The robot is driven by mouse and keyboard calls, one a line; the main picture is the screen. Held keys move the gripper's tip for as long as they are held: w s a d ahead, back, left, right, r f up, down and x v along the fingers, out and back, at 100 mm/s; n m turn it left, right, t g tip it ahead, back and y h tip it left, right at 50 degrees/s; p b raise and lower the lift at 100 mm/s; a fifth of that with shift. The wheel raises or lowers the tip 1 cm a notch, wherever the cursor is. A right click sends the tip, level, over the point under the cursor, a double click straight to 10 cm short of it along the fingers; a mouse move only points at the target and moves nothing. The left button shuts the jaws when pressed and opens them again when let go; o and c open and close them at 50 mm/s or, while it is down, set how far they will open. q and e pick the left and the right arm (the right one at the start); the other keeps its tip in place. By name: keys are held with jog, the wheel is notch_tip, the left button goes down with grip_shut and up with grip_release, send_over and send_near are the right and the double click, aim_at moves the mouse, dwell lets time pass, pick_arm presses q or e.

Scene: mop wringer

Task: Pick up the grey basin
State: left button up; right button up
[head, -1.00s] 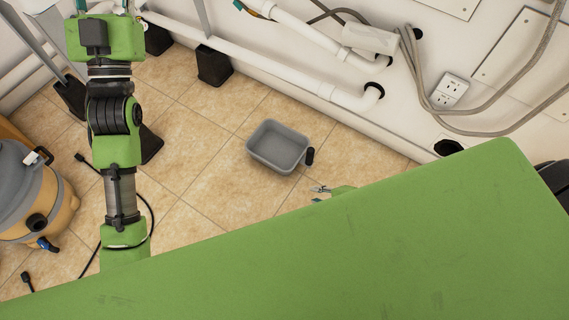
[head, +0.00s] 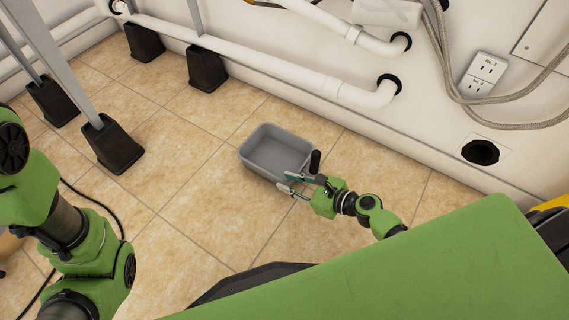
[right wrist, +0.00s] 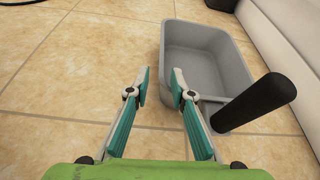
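The grey basin (head: 272,146) sits upright on the tiled floor near the white wall and looks empty. It has a black handle (head: 315,161) at its right corner. My right gripper (head: 284,183) is just in front of the basin's near side, below the handle in the head view. In the right wrist view the basin (right wrist: 195,50) lies ahead and to the right, with the handle (right wrist: 255,101) to the right of the fingers. The right gripper (right wrist: 159,80) is open and empty between its fingers. My left arm shows at the left of the head view; its gripper is not visible.
A white pipe (head: 300,77) runs along the wall behind the basin. Black feet with grey legs (head: 112,145) stand at the back left. A socket box (head: 484,72) and cables are on the wall. Floor left of the basin is clear.

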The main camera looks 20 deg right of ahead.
aim_at(269, 174)
jog(key=b+x, duration=0.1)
jog(key=x, duration=0.2)
jog(key=shift+w+a+f, duration=0.1)
jog(key=shift+w+f, duration=0.1)
jog(key=b+x, duration=0.3)
jog(key=x, duration=0.2)
jog(key=shift+w+f, duration=0.1)
jog(key=shift+w, duration=0.1)
grip_shut()
